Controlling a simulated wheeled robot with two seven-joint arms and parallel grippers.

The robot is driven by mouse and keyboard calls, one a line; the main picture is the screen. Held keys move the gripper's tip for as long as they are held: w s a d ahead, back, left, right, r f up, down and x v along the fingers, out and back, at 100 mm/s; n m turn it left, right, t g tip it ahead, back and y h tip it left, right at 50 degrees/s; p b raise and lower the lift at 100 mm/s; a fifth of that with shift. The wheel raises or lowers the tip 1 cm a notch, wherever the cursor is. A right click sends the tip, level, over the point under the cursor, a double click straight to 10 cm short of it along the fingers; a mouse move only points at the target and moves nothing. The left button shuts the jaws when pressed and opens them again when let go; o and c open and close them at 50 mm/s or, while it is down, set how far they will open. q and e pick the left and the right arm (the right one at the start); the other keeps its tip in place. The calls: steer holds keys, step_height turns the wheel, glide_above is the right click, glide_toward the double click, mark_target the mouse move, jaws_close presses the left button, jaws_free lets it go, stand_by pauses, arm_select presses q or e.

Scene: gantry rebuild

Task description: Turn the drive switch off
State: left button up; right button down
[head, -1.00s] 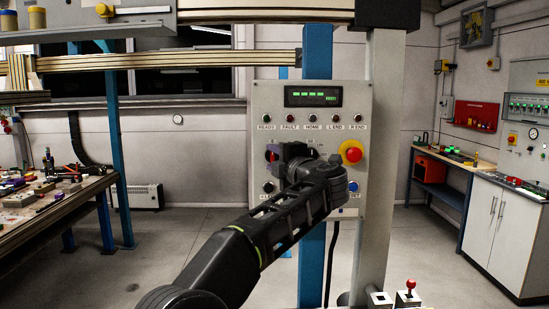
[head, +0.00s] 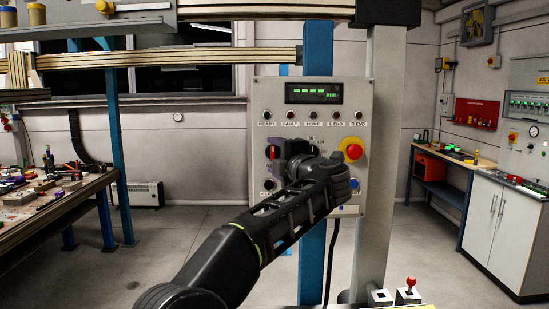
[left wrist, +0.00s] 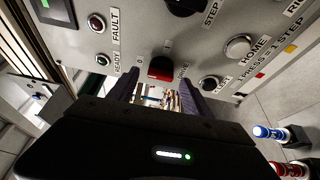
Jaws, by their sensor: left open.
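The drive switch (left wrist: 160,68) is a red knob on a grey control panel, with a DRIVE label beside it and 0 and 1 marks around it. In the head view the red drive switch (head: 271,152) shows just left of my gripper, partly covered. My left gripper (left wrist: 160,96) is open in the left wrist view, its dark fingers on either side below the knob and nothing between them. In the head view my left gripper (head: 283,150) is in front of the panel, close to the switch. I cannot tell whether it touches the knob, or which mark the knob points to.
The control panel (head: 262,98) also carries a lit green display (head: 313,93), a row of lamps and a red emergency button on yellow (head: 351,149). A black step knob (left wrist: 185,5) and a white home button (left wrist: 238,46) are near the switch. A cluttered workbench (head: 60,206) stands left.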

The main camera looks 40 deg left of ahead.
arm_select(q)
steer(key=b+v, duration=0.2)
steer(key=v, duration=0.5)
steer(key=shift+b, duration=0.3)
steer(key=shift+d+f, duration=0.1)
